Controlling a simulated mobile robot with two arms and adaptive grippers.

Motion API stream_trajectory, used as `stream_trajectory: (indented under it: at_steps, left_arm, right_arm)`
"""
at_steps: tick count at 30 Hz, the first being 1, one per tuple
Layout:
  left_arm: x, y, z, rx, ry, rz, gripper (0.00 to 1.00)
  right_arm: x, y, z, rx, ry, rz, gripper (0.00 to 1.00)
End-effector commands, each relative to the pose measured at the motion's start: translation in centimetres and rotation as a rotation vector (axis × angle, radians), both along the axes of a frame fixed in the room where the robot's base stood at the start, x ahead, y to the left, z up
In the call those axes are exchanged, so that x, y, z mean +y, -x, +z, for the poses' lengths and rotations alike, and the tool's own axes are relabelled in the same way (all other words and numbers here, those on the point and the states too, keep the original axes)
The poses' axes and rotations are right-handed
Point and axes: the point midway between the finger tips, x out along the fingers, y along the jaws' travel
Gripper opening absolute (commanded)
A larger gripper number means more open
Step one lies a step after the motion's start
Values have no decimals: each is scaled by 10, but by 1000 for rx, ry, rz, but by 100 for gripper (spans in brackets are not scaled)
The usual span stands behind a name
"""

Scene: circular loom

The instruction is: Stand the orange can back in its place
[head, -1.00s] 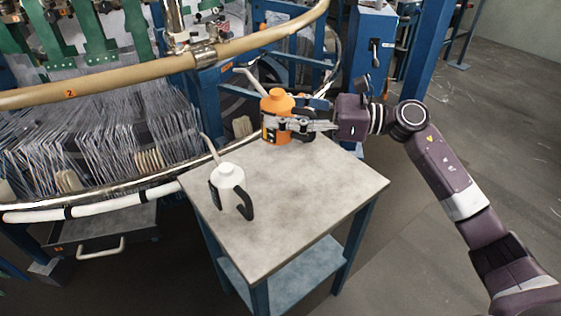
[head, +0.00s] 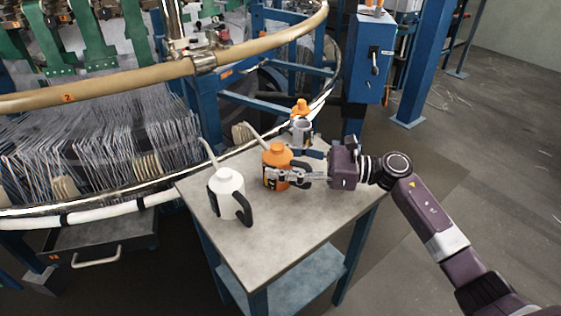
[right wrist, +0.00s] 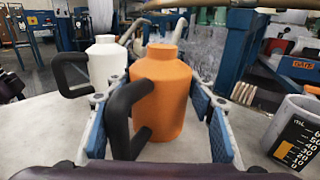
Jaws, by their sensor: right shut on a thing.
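The orange can (head: 277,156) has a thin spout and a black handle. It is upright at the far part of the grey-topped table (head: 285,228); I cannot tell whether its base touches the top. My right gripper (head: 290,175) is shut on it, coming from the right. In the right wrist view the fingers flank the orange can (right wrist: 170,90), with its black handle towards me. The white can (head: 229,184), also with a spout and black handle, stands upright to its left, and also shows in the right wrist view (right wrist: 103,66). My left gripper is not in view.
A grey measuring cup (head: 302,132) stands behind the orange can, near the far table edge, with an orange object (head: 302,107) showing above it. The loom's tan ring (head: 110,85) and threads are close behind and left. The table's front is clear.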

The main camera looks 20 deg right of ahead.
Motion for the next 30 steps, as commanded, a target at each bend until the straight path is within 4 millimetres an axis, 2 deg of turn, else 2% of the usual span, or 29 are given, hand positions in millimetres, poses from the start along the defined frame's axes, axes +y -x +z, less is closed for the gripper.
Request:
stream_trajectory:
  at_steps: [5,6,9,22,30]
  left_arm:
    - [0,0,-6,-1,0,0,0]
    - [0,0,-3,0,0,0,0]
    - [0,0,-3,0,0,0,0]
    - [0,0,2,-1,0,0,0]
    - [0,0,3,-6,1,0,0]
  right_arm:
    - [0,0,-4,-2,-1,0,0]
    - [0,0,-2,0,0,0,54]
    - [0,0,-2,0,0,0,65]
    - [-2,0,2,1,0,-1,67]
    - [-53,24,-2,3,4,-4,67]
